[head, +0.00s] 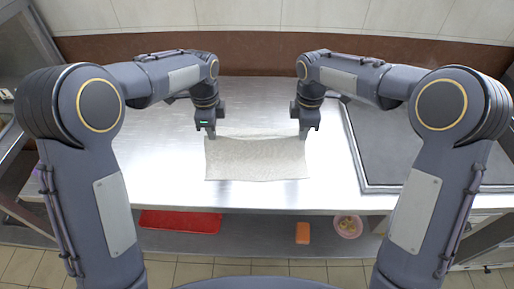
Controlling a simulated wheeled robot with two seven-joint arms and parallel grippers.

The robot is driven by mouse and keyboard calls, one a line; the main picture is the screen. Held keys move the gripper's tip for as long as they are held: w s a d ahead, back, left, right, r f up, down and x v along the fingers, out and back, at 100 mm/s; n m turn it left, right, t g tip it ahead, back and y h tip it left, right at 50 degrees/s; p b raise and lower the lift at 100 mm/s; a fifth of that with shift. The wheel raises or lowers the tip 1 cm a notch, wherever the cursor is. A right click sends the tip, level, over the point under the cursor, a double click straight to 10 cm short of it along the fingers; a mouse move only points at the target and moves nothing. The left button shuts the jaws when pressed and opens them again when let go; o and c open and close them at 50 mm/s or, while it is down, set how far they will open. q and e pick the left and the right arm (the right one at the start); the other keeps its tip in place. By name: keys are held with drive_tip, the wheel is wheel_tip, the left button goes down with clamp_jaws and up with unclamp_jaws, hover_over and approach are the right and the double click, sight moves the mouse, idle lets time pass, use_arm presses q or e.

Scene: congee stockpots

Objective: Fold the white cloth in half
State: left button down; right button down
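The white cloth (257,160) shows as a wide, slightly wrinkled rectangle over the middle of the steel table (170,180). Its far edge sags a little between my two grippers. My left gripper (210,136) is at the cloth's far left corner, its fingers close together on the cloth. My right gripper (303,136) is at the far right corner in the same way. Both point down. The cloth's near edge reaches close to the table's front edge. Whether the cloth is lifted clear of the table is hard to tell.
A dark grey recessed panel with a metal rim (357,150) lies at the right of the table. A red board (180,221), an orange block (302,233) and a pink bowl (348,227) are on the shelf below. The table left of the cloth is clear.

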wheel_tip(320, 180, up, 12)
drive_tip(key=p, duration=1.1)
drive_tip(key=shift+a+r, duration=0.15)
